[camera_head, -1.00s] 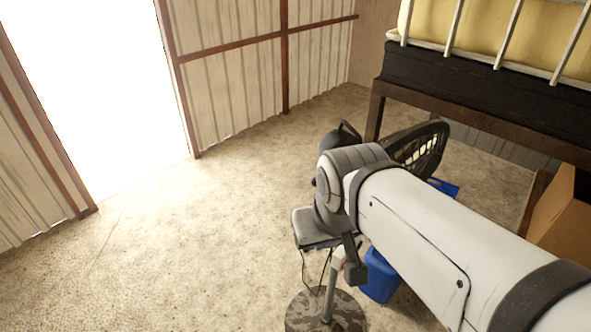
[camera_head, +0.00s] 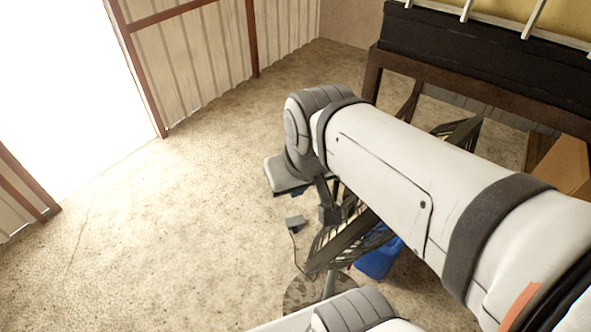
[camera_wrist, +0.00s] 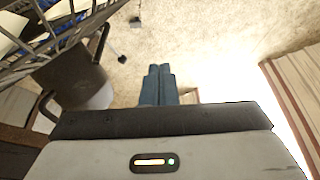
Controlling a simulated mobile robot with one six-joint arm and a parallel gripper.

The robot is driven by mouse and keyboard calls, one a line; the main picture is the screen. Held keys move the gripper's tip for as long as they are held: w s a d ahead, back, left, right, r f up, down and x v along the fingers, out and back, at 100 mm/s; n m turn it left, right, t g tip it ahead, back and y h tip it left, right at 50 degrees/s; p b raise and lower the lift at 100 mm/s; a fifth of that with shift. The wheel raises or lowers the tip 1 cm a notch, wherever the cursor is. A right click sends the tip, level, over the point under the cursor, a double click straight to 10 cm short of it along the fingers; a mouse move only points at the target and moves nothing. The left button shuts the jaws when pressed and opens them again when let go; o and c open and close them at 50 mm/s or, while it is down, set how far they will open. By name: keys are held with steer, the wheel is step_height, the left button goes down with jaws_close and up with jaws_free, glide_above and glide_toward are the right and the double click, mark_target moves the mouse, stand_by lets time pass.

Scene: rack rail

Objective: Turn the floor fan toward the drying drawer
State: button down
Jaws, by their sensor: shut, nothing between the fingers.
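The floor fan's dark grille (camera_head: 345,243) shows below my arm in the head view, above its round mottled base (camera_head: 300,292). My arm hides much of the fan. In the wrist view its wire grille (camera_wrist: 62,40) fills the upper left and its dark round motor housing (camera_wrist: 72,78) is left of my gripper (camera_wrist: 160,70). My gripper's blue-grey fingers are together and empty, apart from the housing in that picture. In the head view the fingers cannot be made out. I cannot pick out the drying drawer.
A blue container (camera_head: 378,262) stands behind the fan stand. A dark bench (camera_head: 480,72) carries a black base and a caged yellow tank. A cardboard box (camera_head: 570,168) is at right. A corded grey block (camera_head: 295,222) is near the fan. Floor at left is clear.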

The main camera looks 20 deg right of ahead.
steer(key=w+a+f+t+y, duration=0.1)
steer(key=w+a+f, duration=0.15)
steer(key=w, duration=0.25)
steer(key=w+a+f+n+t, duration=0.1)
steer(key=w+a+f, duration=0.15)
steer(key=w, duration=0.35)
steer(key=w+a+f+t+y, duration=0.1)
steer(key=w+a+f, duration=0.15)
steer(key=w, duration=0.25)
steer(key=w+d+f+h+b, duration=0.1)
steer(key=w+d+f+h, duration=0.1)
steer(key=d+f, duration=0.4)
steer(key=w+d+f+h+b, duration=0.1)
steer(key=w+d+f+h, duration=0.2)
steer(key=d+f, duration=0.3)
steer(key=w+d+f+g+h+b, duration=0.1)
steer(key=w+d+f, duration=0.3)
steer(key=f, duration=0.6)
steer(key=shift+d+f+m+h, duration=0.4)
steer(key=shift+d+h, duration=0.3)
steer(key=shift+d, duration=0.55)
steer(key=shift+r, duration=0.1)
